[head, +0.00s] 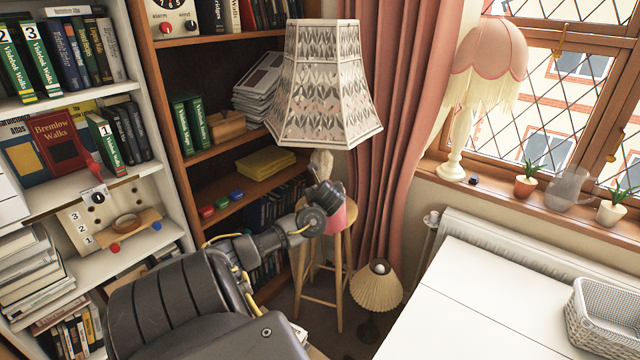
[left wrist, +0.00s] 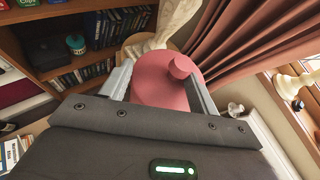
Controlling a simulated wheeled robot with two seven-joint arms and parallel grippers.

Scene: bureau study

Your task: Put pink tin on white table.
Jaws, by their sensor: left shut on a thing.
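The pink tin (left wrist: 158,85) fills the middle of the left wrist view, a round pink body with a small knob on it. My left gripper (left wrist: 160,92) is shut on it, one finger on each side. In the head view the tin (head: 336,219) is partly hidden behind my left gripper (head: 328,200), over the wooden stool (head: 318,278) by the curtain. I cannot tell whether the tin touches the stool's seat. The white table (head: 478,308) is at the lower right, apart from the gripper. My right gripper is not in view.
A large patterned lampshade (head: 325,85) stands above the stool. A pleated lamp (head: 377,288) is on the floor between stool and table. A white basket (head: 604,315) sits on the table's right; its left part is bare. Bookshelves (head: 165,95) line the left.

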